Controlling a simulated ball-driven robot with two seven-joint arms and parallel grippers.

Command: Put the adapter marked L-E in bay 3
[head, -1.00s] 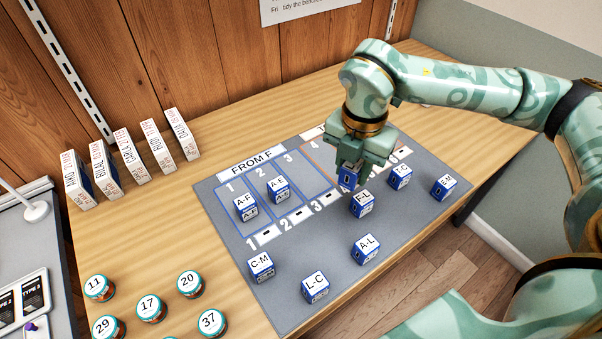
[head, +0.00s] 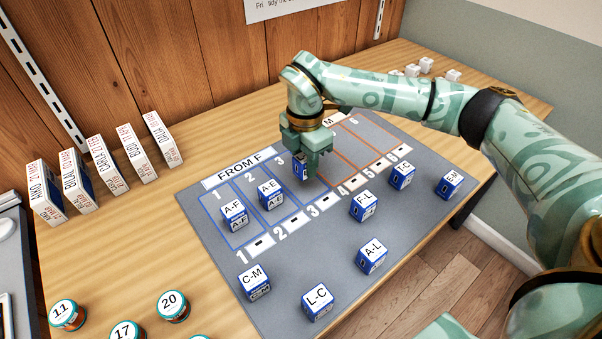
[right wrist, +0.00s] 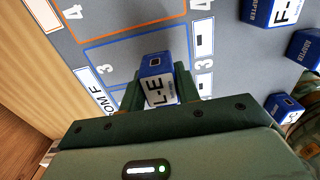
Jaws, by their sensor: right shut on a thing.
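The adapter marked L-E (right wrist: 158,82) is a blue and white block between the fingers of my right gripper (right wrist: 158,88), as the right wrist view shows. In the head view my right gripper (head: 306,165) is shut on it, and the adapter (head: 301,170) shows only in part. It is over bay 3 (head: 318,194) of the grey mat; I cannot tell whether it touches the mat. Bay 2 holds the adapter A-E (head: 271,193) and bay 1 holds A-F (head: 235,213). My left gripper is not in view.
Adapters F-L (head: 363,206), T-C (head: 402,175), E-M (head: 449,185), A-L (head: 371,255), L-C (head: 318,300) and C-M (head: 254,281) stand on the mat (head: 215,258). Upright boxes (head: 107,163) stand by the wall. Numbered jars (head: 172,306) are at front left. The orange-lined bays on the right look empty.

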